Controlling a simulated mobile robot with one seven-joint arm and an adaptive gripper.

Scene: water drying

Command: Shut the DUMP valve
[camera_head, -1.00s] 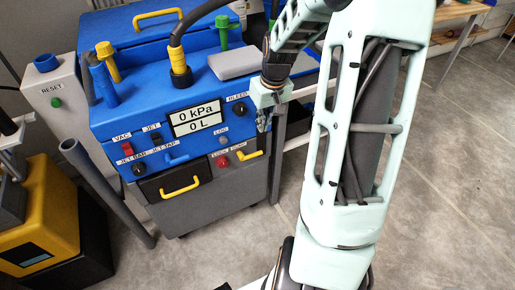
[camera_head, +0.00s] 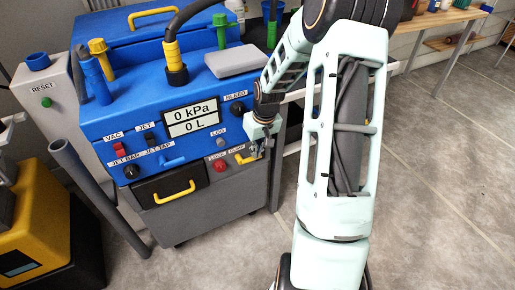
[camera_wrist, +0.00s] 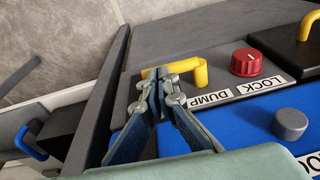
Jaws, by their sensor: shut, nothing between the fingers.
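The DUMP valve's yellow lever (camera_head: 243,159) sits at the lower right of the blue machine's front, right of the red LOCK knob (camera_head: 220,166). In the wrist view, the lever (camera_wrist: 201,72) lies roughly level above the DUMP label (camera_wrist: 209,99), with its bent end at the right. My gripper (camera_wrist: 160,76) is shut and empty, its fingertips overlapping the lever's left part. I cannot tell whether they touch it. In the head view, my gripper (camera_head: 256,153) is at the lever's right end and partly hides it.
The red LOCK knob (camera_wrist: 246,62) and grey LOG knob (camera_wrist: 290,124) are close to the lever. A black drawer with a yellow handle (camera_head: 175,193) is at the lower left. The BLEED knob (camera_head: 238,108) is above. Open floor lies to the right.

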